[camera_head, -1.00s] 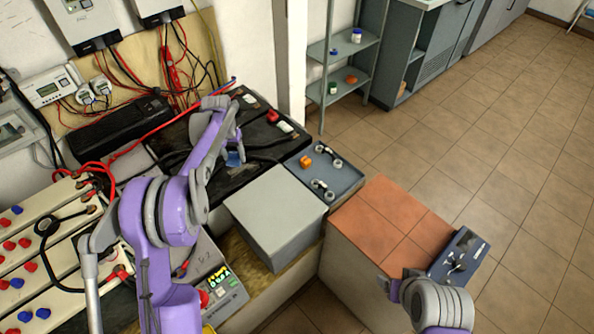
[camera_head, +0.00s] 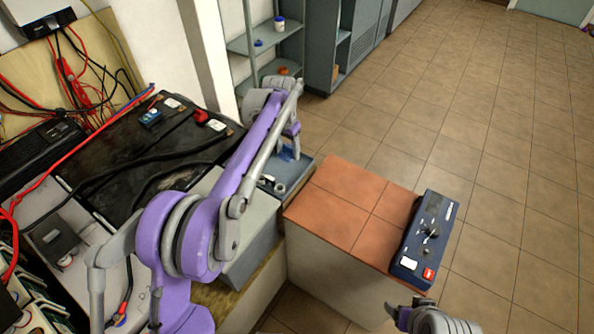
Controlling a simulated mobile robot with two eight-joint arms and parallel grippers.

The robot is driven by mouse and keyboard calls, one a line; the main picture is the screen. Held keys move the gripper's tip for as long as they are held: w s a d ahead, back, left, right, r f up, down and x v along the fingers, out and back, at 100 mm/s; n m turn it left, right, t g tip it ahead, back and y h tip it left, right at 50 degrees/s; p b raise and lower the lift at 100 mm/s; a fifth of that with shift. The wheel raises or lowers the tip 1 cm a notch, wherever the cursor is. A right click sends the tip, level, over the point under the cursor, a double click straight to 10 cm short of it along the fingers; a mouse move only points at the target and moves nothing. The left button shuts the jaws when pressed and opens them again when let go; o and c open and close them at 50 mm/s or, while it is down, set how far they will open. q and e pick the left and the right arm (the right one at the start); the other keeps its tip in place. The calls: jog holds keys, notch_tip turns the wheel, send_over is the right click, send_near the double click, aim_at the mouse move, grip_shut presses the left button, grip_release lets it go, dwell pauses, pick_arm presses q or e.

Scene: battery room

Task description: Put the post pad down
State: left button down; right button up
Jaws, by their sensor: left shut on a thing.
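My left gripper (camera_head: 289,143) reaches over a blue-grey tray (camera_head: 304,168) beside the red-tiled block. It is shut on a small blue piece, which I take to be the post pad (camera_head: 290,153). The pad shows just under the fingers, over the tray; I cannot tell whether it touches the tray. My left forearm hides much of the tray, and dark-and-silver clamps (camera_head: 279,188) show at its near edge. My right gripper (camera_head: 393,311) is at the bottom edge, partly out of view, and its opening is not clear.
A black battery (camera_head: 120,180) with cables, a blue piece (camera_head: 150,117) and a red cap (camera_head: 201,117) lies to the left. A grey box (camera_head: 248,240) stands below my forearm. A dark blue meter (camera_head: 425,240) lies on the tiled block (camera_head: 335,215), whose top is otherwise clear.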

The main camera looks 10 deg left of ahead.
aim_at(289, 173)
pick_arm(q)
notch_tip(289, 173, down, 8)
jog(key=shift+r+b, duration=0.1)
jog(key=shift+b, duration=0.5)
jog(key=shift+s+f, duration=0.15)
jog(key=shift+f, duration=0.35)
